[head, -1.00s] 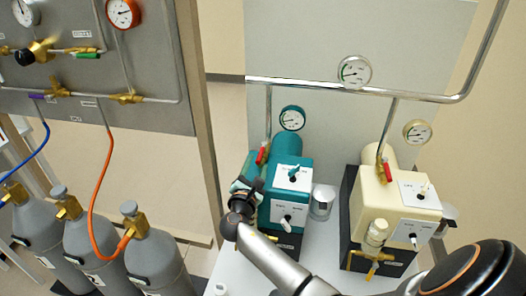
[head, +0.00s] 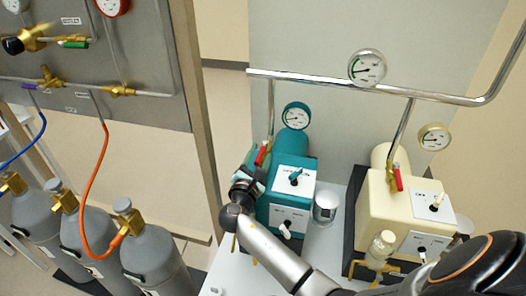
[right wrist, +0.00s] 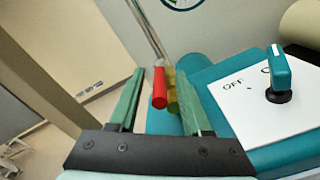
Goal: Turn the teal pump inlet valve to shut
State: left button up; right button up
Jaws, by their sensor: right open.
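The teal pump (head: 294,147) stands on a white bench. Its inlet valve has a red lever (head: 261,154) on a brass body, at the foot of the thin pipe left of the pump. In the head view the lever hangs roughly in line with that pipe. My right gripper (head: 251,172) is just below and left of the lever. In the right wrist view its green fingers (right wrist: 158,112) are open and apart, with the red lever (right wrist: 159,88) showing between them, beyond or near the tips; contact cannot be told. My left gripper is not in view.
A cream pump (head: 388,205) with its own red-levered valve (head: 398,178) stands to the right. A glass jar (head: 325,204) sits between the pumps. A gauge (head: 296,116) stands above the teal pump. Grey gas cylinders (head: 150,255) and a post (head: 203,120) are left.

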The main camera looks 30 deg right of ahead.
jog(key=shift+w+d, duration=0.15)
dwell(0.3)
grip_shut()
dwell(1.2)
